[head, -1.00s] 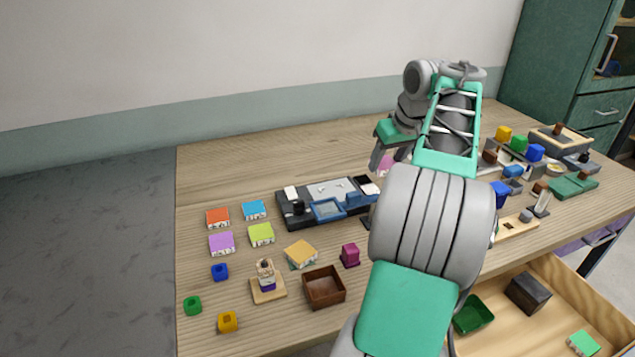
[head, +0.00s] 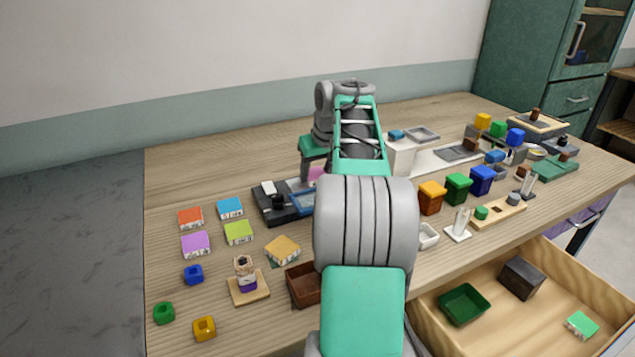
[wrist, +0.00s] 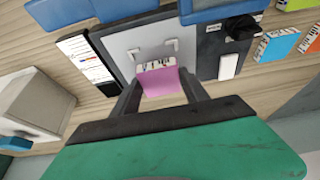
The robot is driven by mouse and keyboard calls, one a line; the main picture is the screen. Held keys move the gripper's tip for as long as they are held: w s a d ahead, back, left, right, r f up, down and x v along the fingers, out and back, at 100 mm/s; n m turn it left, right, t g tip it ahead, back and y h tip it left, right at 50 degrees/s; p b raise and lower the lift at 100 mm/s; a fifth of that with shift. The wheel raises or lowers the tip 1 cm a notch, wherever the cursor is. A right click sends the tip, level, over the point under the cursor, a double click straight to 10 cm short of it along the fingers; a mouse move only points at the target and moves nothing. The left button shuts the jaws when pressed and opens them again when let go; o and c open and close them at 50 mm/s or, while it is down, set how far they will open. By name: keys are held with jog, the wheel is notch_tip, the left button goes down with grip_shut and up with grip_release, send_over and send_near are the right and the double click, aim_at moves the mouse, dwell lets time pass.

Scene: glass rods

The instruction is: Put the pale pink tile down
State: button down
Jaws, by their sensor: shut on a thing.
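The pale pink tile (wrist: 159,82) is between the two fingers of my gripper (wrist: 160,90) in the wrist view. A patterned edge of the tile faces away from my palm. The tile appears over a grey plate (wrist: 128,42) with small corner brackets, set in a dark tray (wrist: 208,55). I cannot tell whether it touches the plate. In the head view a little of the tile (head: 316,174) shows beside my gripper, above the back right of the dark tray (head: 270,208). My arm hides much of the tray there.
Orange, blue, purple and lime tiles (head: 239,232) lie left of the tray. A brown open box (head: 302,285) stands in front. A white block (head: 400,156) and several coloured bins (head: 457,188) stand to the right. An open drawer (head: 540,330) is at the lower right.

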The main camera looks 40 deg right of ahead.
notch_tip(320, 180, down, 2)
jog(key=shift+s, duration=0.1)
jog(key=c, duration=0.6)
grip_release()
jog(key=p+v, duration=0.3)
jog(key=v, duration=0.9)
